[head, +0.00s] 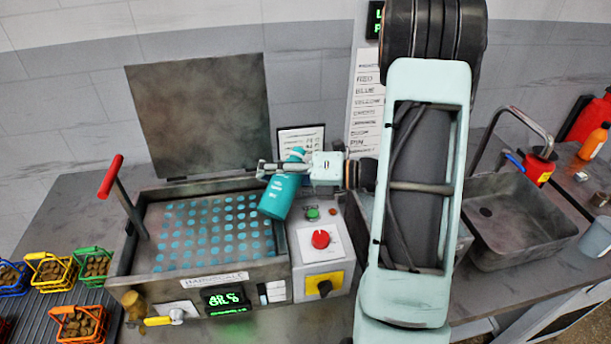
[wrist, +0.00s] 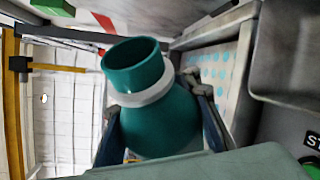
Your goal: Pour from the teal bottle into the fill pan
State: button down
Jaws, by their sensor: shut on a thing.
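The teal bottle (head: 280,197) is held by my gripper (head: 268,168) over the right end of the furnace pan, slightly tilted in the head view. In the wrist view the teal bottle (wrist: 160,115) sits between my gripper's fingers (wrist: 160,125), with its open mouth and pale neck ring in sight. The fill pan (head: 141,262), a grey box with a floor of teal dots, lies below and left of the bottle. The pan's dotted floor also shows in the wrist view (wrist: 213,68). No stream from the bottle is visible.
A raised lid plate (head: 200,115) stands behind the pan. A red-handled lever (head: 111,175) rises at its left. Coloured baskets (head: 78,322) stand at the left, and a sink (head: 520,225) lies at the right.

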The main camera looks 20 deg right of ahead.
jog(key=shift+a+f+m+y+b, duration=0.1)
jog(key=shift+f+m+y+b, duration=0.25)
jog(key=shift+m, duration=0.35)
jog(key=shift+w+d+m+p, duration=0.1)
jog(key=shift+d+m+p, duration=0.15)
jog(key=shift+p, duration=0.3)
jog(key=shift+a+f, duration=0.1)
jog(key=shift+a, duration=0.15)
jog(key=shift+s+a, duration=0.1)
jog(key=shift+s, duration=0.1)
jog(key=shift+m, duration=0.25)
jog(key=shift+w+m+p, duration=0.1)
jog(key=shift+m+p, duration=0.2)
jog(key=shift+p, duration=0.25)
dwell(0.9)
jog(key=shift+y, duration=0.25)
dwell(1.5)
